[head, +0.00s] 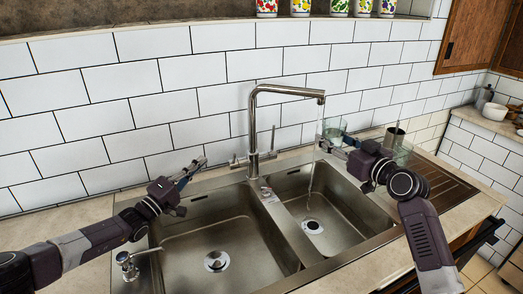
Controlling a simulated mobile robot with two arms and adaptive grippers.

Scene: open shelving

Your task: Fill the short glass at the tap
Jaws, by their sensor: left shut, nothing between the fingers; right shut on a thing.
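The tap (253,125) stands behind the double sink, with its spout over the right basin. A thin stream of water (310,180) falls from the spout into that basin. My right gripper (328,146) is shut on a clear short glass (336,129) near the stream, below spout height. The glass is partly hidden by the gripper; I cannot tell whether it holds water or whether the stream enters it. My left gripper (197,170) is shut and empty, over the back of the left basin.
A metal cup (394,138) and another clear glass (403,153) stand right of the sink, behind my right arm. A soap dispenser (127,264) is at the left front. Patterned cups (300,6) line the ledge above. The left basin (230,235) is empty.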

